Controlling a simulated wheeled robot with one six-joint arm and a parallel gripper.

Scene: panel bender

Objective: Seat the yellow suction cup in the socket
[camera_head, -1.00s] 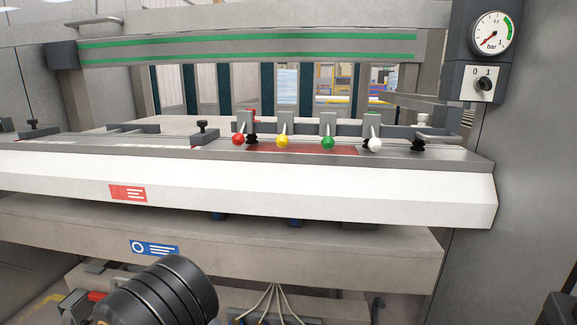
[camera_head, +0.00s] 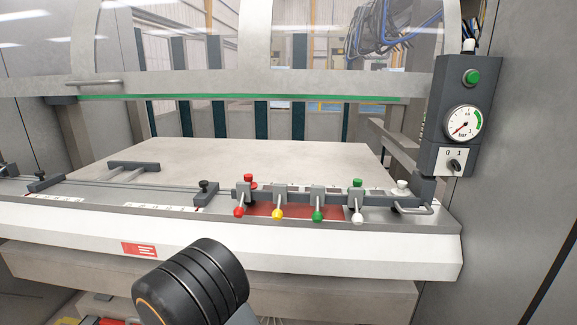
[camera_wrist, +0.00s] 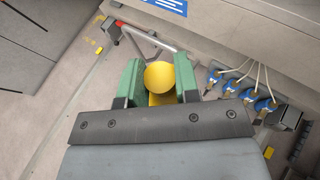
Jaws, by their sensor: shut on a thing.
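In the wrist view the yellow suction cup (camera_wrist: 158,74) is between the green fingers of my gripper (camera_wrist: 157,80). The gripper is shut on it, and its round yellow face shows. Neither the cup nor my gripper shows in the head view. In the head view a bar with several levers stands on the machine's front ledge, with red, yellow, green and white knobs. Behind it show a red cup (camera_head: 249,179), a green cup (camera_head: 357,183) and a white cup (camera_head: 401,186). The socket for the yellow cup cannot be made out clearly.
The yellow-knobbed lever (camera_head: 278,214) and the other levers stick out toward me over a red strip (camera_head: 300,211). A gauge box (camera_head: 462,125) stands at the right. Cables (camera_wrist: 245,75) hang below the machine in the wrist view.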

